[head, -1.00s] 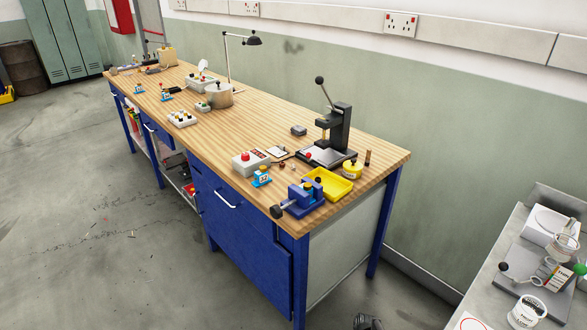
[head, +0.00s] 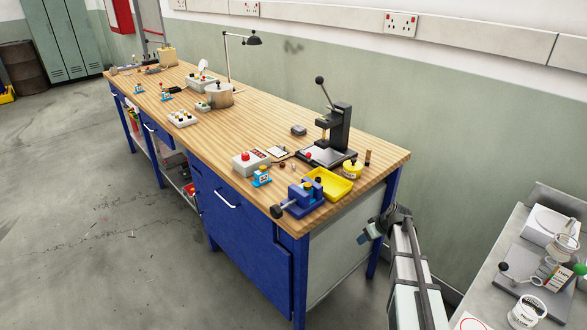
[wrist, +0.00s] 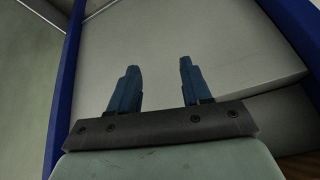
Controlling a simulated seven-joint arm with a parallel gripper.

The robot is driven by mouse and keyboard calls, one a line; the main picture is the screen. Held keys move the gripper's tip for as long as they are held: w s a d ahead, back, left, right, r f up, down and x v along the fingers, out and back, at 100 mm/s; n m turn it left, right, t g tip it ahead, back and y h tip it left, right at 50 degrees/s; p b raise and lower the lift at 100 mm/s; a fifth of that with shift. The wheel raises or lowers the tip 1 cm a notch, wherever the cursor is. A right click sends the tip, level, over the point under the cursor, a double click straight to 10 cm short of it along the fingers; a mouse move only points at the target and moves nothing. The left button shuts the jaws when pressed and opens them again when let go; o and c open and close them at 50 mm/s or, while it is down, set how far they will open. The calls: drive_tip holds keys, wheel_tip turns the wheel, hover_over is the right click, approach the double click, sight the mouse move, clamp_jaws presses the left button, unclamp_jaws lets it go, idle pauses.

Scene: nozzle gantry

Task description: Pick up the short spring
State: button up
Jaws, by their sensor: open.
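I cannot make out the short spring for certain in either view; the small items on the bench are too small to tell apart. My gripper (head: 369,232) is beside the near end of the wooden-topped workbench (head: 385,163), below the level of its top. In the wrist view my gripper (wrist: 158,66) is open, with two blue fingers apart and nothing between them. It faces the bench's pale end panel.
A yellow tray (head: 333,184), a blue vise (head: 300,198), a black lever press (head: 338,128) and a yellow pot (head: 352,169) crowd the bench's near end. A grey side table (head: 490,290) with jars stands at right.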

drive_tip(key=w+d+r+n+t, duration=0.2)
drive_tip(key=w+r, duration=0.5)
drive_tip(key=r, duration=0.6)
drive_tip(key=w+d+r+n+t, duration=0.25)
drive_tip(key=w+r, duration=0.45)
drive_tip(key=r, duration=0.6)
drive_tip(key=w+a+r+n+g, duration=0.1)
drive_tip(key=w+a+r+n, duration=0.15)
drive_tip(key=a, duration=0.85)
drive_tip(key=w+a+r+n+g, duration=0.1)
drive_tip(key=w+a+r+g, duration=0.15)
drive_tip(key=a, duration=0.85)
drive_tip(key=n+g+h, duration=0.4)
drive_tip(key=n+g, duration=0.1)
drive_tip(key=n, duration=0.5)
hover_over(293, 167)
drive_tip(key=w, duration=0.2)
drive_tip(key=f, duration=0.5)
drive_tip(key=shift+s+d+f, duration=0.2)
drive_tip(key=shift+s+f, duration=0.05)
drive_tip(key=shift+f, duration=0.1)
drive_tip(key=shift+s+a+f, duration=0.1)
drive_tip(key=shift+s+f, duration=0.05)
drive_tip(key=shift+f, duration=1.15)
drive_tip(key=shift+s+f, duration=0.15)
drive_tip(key=shift+f, duration=1.1)
